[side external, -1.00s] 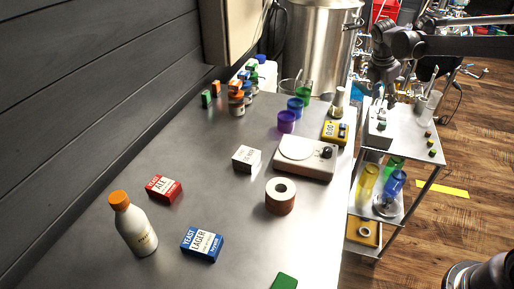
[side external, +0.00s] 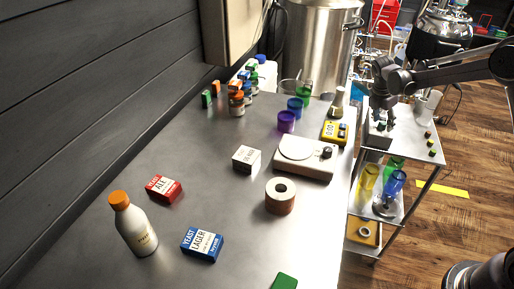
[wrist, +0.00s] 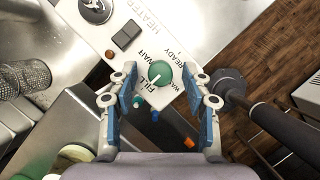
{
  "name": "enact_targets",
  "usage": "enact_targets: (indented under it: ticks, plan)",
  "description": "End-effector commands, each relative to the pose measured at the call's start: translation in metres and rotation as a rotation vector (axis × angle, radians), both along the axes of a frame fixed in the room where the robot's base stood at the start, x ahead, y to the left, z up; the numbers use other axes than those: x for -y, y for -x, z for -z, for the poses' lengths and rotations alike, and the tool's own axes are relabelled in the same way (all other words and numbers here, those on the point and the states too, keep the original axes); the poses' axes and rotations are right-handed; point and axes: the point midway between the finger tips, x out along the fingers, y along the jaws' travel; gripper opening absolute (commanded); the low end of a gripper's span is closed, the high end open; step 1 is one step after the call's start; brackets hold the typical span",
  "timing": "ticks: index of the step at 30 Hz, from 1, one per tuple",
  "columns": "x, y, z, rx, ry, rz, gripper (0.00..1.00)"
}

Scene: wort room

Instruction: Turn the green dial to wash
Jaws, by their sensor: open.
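The green dial (wrist: 158,74) sits on a white control panel (wrist: 122,20) in the wrist view. Its pale pointer mark faces down-left, towards the printed word FILL. WASH is partly readable to the lower right of the dial. My gripper (wrist: 160,92) is open, with one blue-padded finger on each side of the dial. A gap shows between each finger and the dial, and I cannot tell the height. In the side view my gripper (side external: 381,120) is down at the white box on the cart, and the dial is not clear there.
The panel also carries a grey switch (wrist: 126,34) and a HEATER label. The metal cart (side external: 412,135) stands right of the long steel bench (side external: 150,135). A yellow-and-black device (side external: 335,132) is on the bench edge.

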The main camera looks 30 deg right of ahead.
Motion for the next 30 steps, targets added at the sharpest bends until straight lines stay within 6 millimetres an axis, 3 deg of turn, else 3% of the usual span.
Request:
enact_targets:
  ticks: [8,12,13,23,30]
  plan:
    - [0.0005,0.0001,0.0009,0.000,0.000,0.000,0.46]
    - [0.0004,0.0001,0.0008,0.000,0.000,0.000,0.06]
    - [0.0004,0.0001,0.0008,0.000,0.000,0.000,0.00]
    - [0.0004,-0.0004,0.0008,0.000,0.000,0.021,0.00]
    - [0.0006,-0.0015,0.0014,0.000,-0.001,0.132,0.00]
